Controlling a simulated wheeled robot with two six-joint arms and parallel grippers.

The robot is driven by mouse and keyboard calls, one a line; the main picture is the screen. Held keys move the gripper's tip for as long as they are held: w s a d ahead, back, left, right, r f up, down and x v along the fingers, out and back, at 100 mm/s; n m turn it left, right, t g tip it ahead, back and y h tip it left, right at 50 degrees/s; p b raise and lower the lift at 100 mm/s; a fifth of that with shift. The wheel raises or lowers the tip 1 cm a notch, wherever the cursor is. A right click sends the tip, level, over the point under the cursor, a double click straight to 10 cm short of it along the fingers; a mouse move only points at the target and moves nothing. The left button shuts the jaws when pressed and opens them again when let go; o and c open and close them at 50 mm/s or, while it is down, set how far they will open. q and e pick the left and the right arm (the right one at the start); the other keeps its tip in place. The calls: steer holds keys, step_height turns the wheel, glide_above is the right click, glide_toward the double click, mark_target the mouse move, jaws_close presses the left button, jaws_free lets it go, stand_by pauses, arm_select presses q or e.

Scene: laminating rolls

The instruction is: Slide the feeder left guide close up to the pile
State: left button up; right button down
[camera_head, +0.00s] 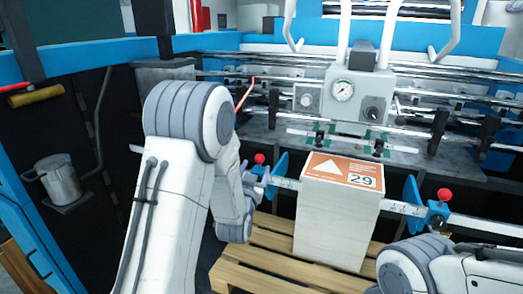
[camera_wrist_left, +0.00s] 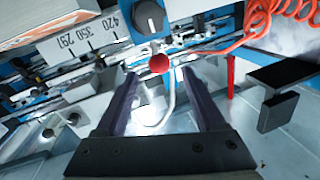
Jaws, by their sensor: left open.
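The pile (camera_head: 336,222) is a tall white stack with an orange and white top sheet marked 29, standing on a wooden pallet (camera_head: 262,258). The left guide (camera_head: 279,168) is a blue plate with a red knob (camera_head: 259,158), on a scale bar left of the pile, with a gap between plate and pile. My left gripper (camera_head: 248,176) is at this guide, mostly hidden behind its own wrist. In the left wrist view it is open (camera_wrist_left: 164,72), with the red knob (camera_wrist_left: 159,63) showing between its fingertips. My right gripper is out of view; only its arm shows.
The right guide (camera_head: 413,195), with its own red knob (camera_head: 444,194), is right of the pile. The feeder head with a gauge (camera_head: 343,91) and rails stands behind. A metal jug (camera_head: 58,180) hangs at the left. A red coiled hose (camera_wrist_left: 270,22) shows in the wrist view.

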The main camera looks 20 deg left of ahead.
mark_target(261, 155)
arm_select(q)
steer(key=w+p, duration=0.1)
steer(key=w, duration=0.1)
steer(key=w+a+p, duration=0.1)
steer(key=w, duration=0.2)
steer(key=w+p, duration=0.1)
steer(key=w, duration=0.2)
steer(key=shift+w+a+r+p, duration=0.1)
steer(key=shift+w+a+p, duration=0.1)
steer(key=shift+p, duration=0.2)
steer(key=shift+w, duration=0.65)
jaws_close()
stand_by(0.3)
